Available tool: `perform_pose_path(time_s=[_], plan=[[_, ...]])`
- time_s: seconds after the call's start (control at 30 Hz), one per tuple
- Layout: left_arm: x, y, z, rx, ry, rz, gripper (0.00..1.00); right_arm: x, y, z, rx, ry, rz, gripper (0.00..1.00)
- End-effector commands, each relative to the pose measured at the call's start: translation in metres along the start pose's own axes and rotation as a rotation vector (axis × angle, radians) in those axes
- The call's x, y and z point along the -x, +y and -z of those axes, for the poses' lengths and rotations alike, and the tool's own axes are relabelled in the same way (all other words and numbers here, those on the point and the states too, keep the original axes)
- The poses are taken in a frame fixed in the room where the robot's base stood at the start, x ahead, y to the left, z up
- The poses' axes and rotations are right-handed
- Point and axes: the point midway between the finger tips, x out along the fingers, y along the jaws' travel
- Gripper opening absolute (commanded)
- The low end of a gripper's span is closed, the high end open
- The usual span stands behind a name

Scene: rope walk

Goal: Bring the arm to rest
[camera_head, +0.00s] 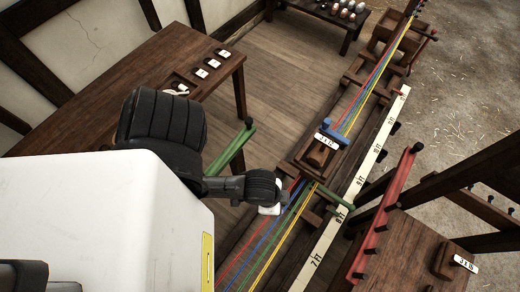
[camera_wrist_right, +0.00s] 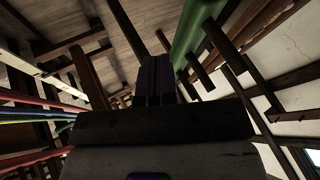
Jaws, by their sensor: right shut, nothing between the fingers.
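My right gripper (camera_wrist_right: 157,62) shows in the right wrist view, its dark fingers together with nothing between them. Coloured strands (camera_wrist_right: 35,115) are to the left of it, and a green bar (camera_wrist_right: 196,32) is to its right, behind the fingers in the picture. In the head view a dark arm of mine reaches over the near part of the strands (camera_head: 262,240); its fingers are not clear there. The green bar (camera_head: 233,148) is just beyond that arm, partly hidden. My left gripper is not in view.
A blue-topped block (camera_head: 332,135) marked "3 x 12" straddles the strands. A long marked scale (camera_head: 352,190) runs beside them. A red bar with pegs (camera_head: 385,212) stands at right. A wooden table (camera_head: 130,90) holds white cards at left. Open floorboards (camera_head: 290,75) lie between.

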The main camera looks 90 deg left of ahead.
Motion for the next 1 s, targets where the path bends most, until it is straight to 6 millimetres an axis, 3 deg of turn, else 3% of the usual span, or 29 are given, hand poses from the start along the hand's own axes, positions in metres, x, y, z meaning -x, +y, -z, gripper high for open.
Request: perform_pose_path(time_s=[0.6,0.8,0.87,0.93,1.0], plan=[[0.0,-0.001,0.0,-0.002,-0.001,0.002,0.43,0.0,0.0,-0.001,-0.013,-0.006,0.001,0.0],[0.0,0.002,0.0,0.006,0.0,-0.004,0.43,0.003,-0.005,-0.03,-0.062,-0.192,0.03,0.0],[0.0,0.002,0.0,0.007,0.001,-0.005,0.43,0.01,-0.006,-0.031,-0.081,-0.259,0.038,0.0],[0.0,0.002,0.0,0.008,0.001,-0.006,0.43,0.022,0.003,-0.023,-0.114,-0.321,0.032,0.0],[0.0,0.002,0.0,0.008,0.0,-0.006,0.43,0.04,0.028,-0.009,-0.168,-0.369,-0.002,0.0]])
